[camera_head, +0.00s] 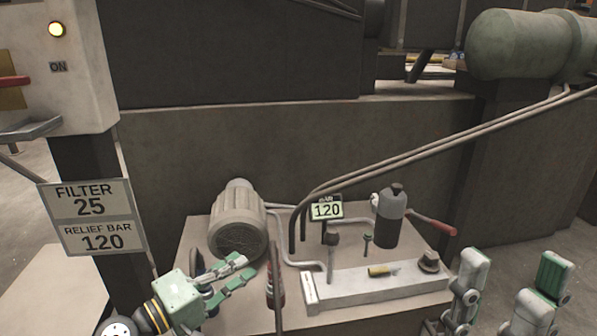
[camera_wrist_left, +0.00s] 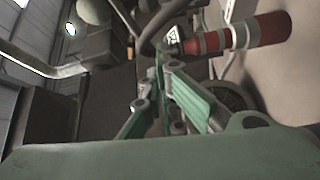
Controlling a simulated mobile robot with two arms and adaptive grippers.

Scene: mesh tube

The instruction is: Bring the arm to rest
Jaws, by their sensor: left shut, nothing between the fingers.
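My left gripper (camera_head: 247,266) is green and comes in at the lower left of the head view. It is shut and empty, in front of the ribbed beige motor (camera_head: 237,222) and left of the valve block (camera_head: 375,283). In the left wrist view, its fingers (camera_wrist_left: 162,68) meet near the middle. My right gripper (camera_head: 515,268) shows at the lower right of the head view. Its green and grey fingers point up and stand apart, with nothing between them.
A red-gripped lever (camera_head: 270,288) stands close beside my left gripper; a red cylinder with grey bands (camera_wrist_left: 265,31) shows in the left wrist view. A sign (camera_head: 92,217) hangs left.

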